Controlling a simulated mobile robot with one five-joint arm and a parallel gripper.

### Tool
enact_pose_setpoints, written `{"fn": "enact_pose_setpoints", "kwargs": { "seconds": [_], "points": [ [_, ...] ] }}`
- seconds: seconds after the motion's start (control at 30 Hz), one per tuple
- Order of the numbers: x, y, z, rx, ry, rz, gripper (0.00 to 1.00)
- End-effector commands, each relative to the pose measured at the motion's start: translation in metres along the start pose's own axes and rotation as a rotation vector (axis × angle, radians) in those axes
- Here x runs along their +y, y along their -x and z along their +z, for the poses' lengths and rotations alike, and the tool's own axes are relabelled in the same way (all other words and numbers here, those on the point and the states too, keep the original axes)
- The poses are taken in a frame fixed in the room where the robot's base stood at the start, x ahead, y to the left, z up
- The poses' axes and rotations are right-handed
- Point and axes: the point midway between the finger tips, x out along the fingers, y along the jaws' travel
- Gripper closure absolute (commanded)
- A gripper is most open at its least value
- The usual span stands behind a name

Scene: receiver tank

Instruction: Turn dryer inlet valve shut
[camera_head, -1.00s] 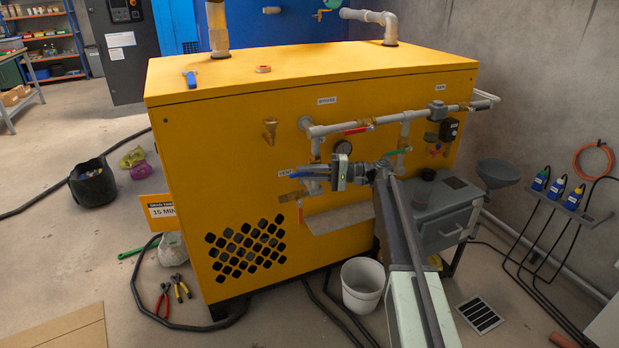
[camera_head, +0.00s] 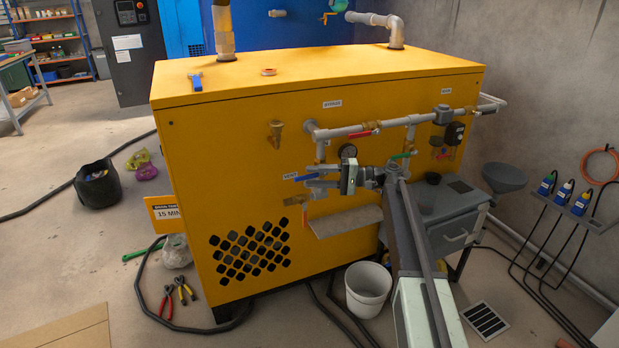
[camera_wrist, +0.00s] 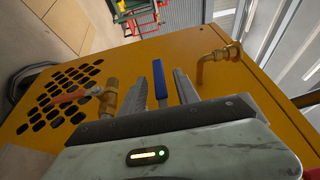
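A blue lever handle (camera_head: 306,177) is on the front of the yellow dryer cabinet (camera_head: 260,150), beside a small label (camera_head: 290,175) too small to read surely. In the wrist view the blue handle (camera_wrist: 159,80) stands between my two fingers, with a gap on each side. My gripper (camera_head: 317,184) is open around the handle; contact does not show. A red lever (camera_head: 360,134) is on the pipe above, and a green lever (camera_head: 403,155) is behind my wrist. I cannot tell from the labels which valve is the inlet. My gripper hides the blue handle's valve body.
A brass valve with an orange-red lever (camera_wrist: 75,97) and a brass elbow (camera_wrist: 217,55) flank my fingers. A gauge (camera_head: 348,151) and grey pipes are close by. A ledge (camera_head: 345,222) juts out below. A white bucket (camera_head: 367,290) and a grey cart (camera_head: 450,215) stand near my arm.

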Motion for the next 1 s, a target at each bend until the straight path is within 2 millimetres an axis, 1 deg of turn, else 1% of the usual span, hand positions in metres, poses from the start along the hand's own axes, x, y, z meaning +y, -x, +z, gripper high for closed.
{"fn": "enact_pose_setpoints", "kwargs": {
  "seconds": [0.03,0.2,0.3,0.4,0.6,0.67,0.73,0.77,0.83,0.87,0.9,0.93,0.97,1.0],
  "points": [
    [0.0,0.01,-0.001,0.003,0.0,0.0,0.63],
    [0.0,0.043,-0.001,0.001,0.0,0.0,0.63],
    [0.0,0.056,0.0,0.0,-0.001,-0.001,0.63],
    [0.0,0.059,0.0,-0.001,-0.001,-0.001,0.63],
    [0.0,0.059,0.001,-0.001,-0.001,-0.001,0.63],
    [0.0,0.052,0.001,-0.009,-0.001,0.0,0.63],
    [0.002,0.04,0.016,-0.021,-0.002,0.005,0.63],
    [0.007,0.035,0.026,-0.025,-0.005,0.025,0.63],
    [0.028,0.025,0.054,-0.031,-0.019,0.111,0.63],
    [0.04,0.021,0.068,-0.031,-0.027,0.165,0.63],
    [0.06,0.018,0.088,-0.029,-0.038,0.247,0.63],
    [0.075,0.017,0.103,-0.026,-0.046,0.314,0.63],
    [0.091,0.018,0.118,-0.023,-0.054,0.386,0.63],
    [0.113,0.021,0.139,-0.017,-0.063,0.485,0.63]
  ]
}}
